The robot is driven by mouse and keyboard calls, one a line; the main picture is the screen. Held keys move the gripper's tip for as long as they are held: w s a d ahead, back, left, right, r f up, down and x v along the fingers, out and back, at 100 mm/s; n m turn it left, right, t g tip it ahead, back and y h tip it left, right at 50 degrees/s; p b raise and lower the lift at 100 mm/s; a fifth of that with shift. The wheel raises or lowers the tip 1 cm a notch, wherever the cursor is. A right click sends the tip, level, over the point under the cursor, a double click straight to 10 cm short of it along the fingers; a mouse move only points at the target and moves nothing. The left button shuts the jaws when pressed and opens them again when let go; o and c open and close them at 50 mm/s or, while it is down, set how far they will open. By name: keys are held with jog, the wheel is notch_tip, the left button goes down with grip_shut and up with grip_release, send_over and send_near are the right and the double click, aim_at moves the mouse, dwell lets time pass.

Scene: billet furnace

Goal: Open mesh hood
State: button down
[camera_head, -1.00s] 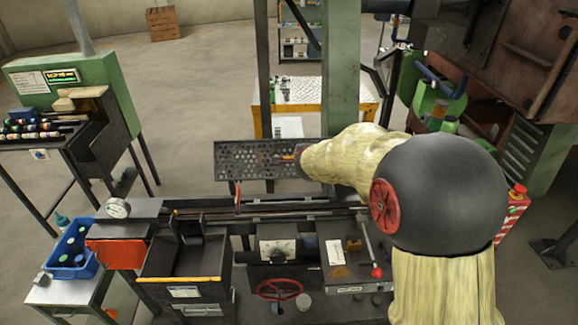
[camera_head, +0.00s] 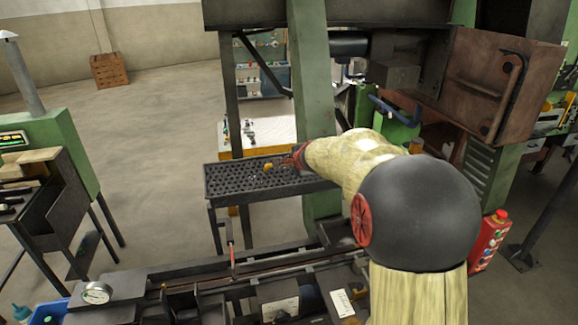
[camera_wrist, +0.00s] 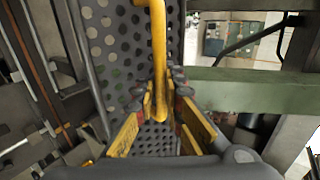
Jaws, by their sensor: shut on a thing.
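The mesh hood (camera_head: 228,182) is a dark perforated panel behind the bench in the head view. It stands raised on thin side arms, its holed face tilted upward. In the wrist view the perforated plate (camera_wrist: 110,35) fills the upper middle. A yellow bar handle (camera_wrist: 158,40) runs along it, and its end lies between my gripper's fingers. My gripper (camera_wrist: 161,108) is shut on this handle, with yellow fingers on both sides. In the head view my gripper (camera_head: 287,166) is small at the hood's right part, partly hidden by my sleeved arm.
A green column (camera_head: 312,85) stands just behind the hood's right end. A rusty furnace door (camera_head: 497,85) hangs at the upper right. A red box with a button (camera_head: 489,240) is right of my arm. A green cabinet (camera_head: 60,145) stands left, with open floor between.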

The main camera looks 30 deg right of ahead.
jog(key=shift+r, duration=0.1)
jog(key=c, duration=2)
grip_release()
jog(key=shift+o, duration=0.2)
jog(key=shift+s, duration=0.1)
jog(key=v, duration=1.2)
jog(key=shift+a, duration=0.1)
